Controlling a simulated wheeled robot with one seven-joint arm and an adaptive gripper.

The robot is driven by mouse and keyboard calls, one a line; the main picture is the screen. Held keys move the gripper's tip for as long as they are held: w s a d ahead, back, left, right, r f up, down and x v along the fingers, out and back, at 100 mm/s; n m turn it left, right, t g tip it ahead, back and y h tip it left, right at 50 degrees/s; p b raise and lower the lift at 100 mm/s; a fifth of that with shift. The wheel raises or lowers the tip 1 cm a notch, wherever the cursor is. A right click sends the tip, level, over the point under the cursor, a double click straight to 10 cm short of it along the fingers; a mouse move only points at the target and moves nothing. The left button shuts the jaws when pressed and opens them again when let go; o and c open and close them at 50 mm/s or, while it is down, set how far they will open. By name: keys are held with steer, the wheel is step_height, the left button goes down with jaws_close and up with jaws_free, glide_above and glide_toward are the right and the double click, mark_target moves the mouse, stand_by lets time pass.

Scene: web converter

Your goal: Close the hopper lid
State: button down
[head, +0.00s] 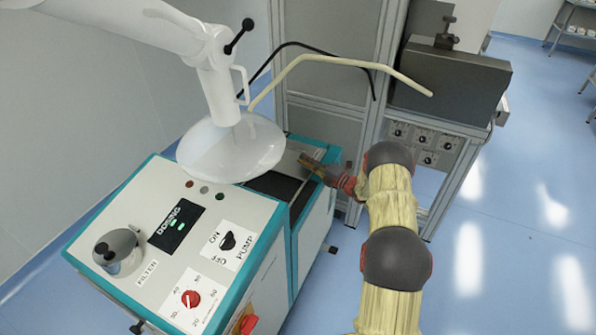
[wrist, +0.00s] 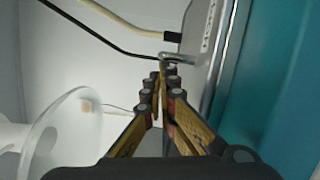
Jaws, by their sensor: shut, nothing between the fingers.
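The hopper appears to be the teal-edged box (head: 318,212) behind the control panel, with a dark opening (head: 275,186) in its top. A grey plate (wrist: 202,32), likely the lid, shows in the wrist view with a bent metal handle (wrist: 178,57) on it. In the head view my arm hides part of this area, and I cannot tell the plate's angle. My gripper (head: 303,159) is over the far part of the box. In the wrist view my gripper (wrist: 161,76) is shut and empty, with its fingertips close by the handle; contact is unclear.
A white dish-shaped hood (head: 232,148) on a jointed arm hangs left of my gripper. The control panel (head: 180,240) stands in front. A grey frame cabinet (head: 335,60) stands behind, with hoses (head: 345,62) above. Open blue floor (head: 500,230) lies to the right.

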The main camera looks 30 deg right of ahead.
steer(key=shift+w+d, duration=0.6)
steer(key=shift+d, duration=0.35)
steer(key=shift+r, duration=0.1)
steer(key=shift+d, duration=0.15)
steer(key=v, duration=1.1)
steer(key=shift+s, duration=0.5)
steer(key=shift+f, duration=0.25)
